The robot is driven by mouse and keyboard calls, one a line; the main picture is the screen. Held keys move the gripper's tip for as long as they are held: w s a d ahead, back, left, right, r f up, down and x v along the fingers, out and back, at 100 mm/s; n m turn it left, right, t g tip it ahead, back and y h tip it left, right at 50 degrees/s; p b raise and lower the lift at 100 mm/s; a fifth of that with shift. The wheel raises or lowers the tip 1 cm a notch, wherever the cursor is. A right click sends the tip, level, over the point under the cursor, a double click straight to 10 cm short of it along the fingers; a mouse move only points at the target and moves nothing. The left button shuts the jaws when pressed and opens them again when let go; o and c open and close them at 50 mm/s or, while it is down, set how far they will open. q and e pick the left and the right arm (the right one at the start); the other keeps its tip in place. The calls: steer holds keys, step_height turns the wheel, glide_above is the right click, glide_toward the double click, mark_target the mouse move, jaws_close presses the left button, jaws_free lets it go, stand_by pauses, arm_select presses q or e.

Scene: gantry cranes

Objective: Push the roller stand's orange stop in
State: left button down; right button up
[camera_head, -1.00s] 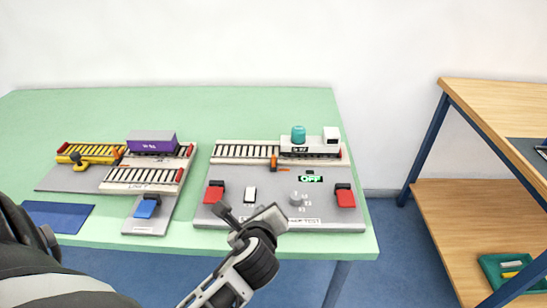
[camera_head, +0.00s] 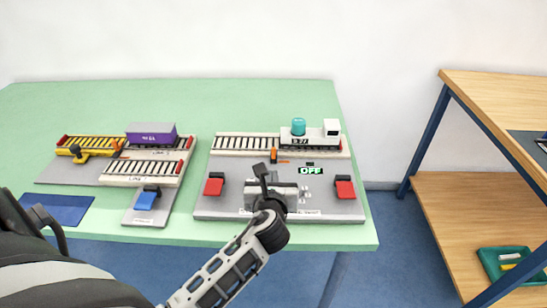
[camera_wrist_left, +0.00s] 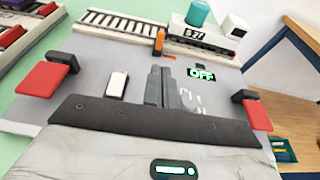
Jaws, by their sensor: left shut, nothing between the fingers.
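The orange stop (camera_head: 273,155) stands upright at the front edge of the right-hand roller track (camera_head: 240,143). It also shows in the left wrist view (camera_wrist_left: 159,42). The track sits on a grey panel (camera_head: 225,206) on the green table. A wagon (camera_head: 311,143) with a teal cylinder and a white block is on the track just right of the stop. My left gripper (camera_head: 261,170) is shut and empty over the panel, in front of the stop; its fingertips (camera_wrist_left: 160,75) appear just short of it in the wrist view. My right gripper is out of view.
The panel carries two red levers (camera_head: 213,185) (camera_head: 345,188), a white switch (camera_wrist_left: 117,84) and a green OFF display (camera_head: 311,170). A wooden shelf (camera_head: 470,220) stands right.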

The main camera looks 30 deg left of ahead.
arm_select(q)
glide_toward(274, 152)
steer(key=x, duration=0.5)
steer(key=shift+f, duration=0.15)
steer(key=shift+w+a, duration=0.4)
steer(key=shift+w, duration=0.2)
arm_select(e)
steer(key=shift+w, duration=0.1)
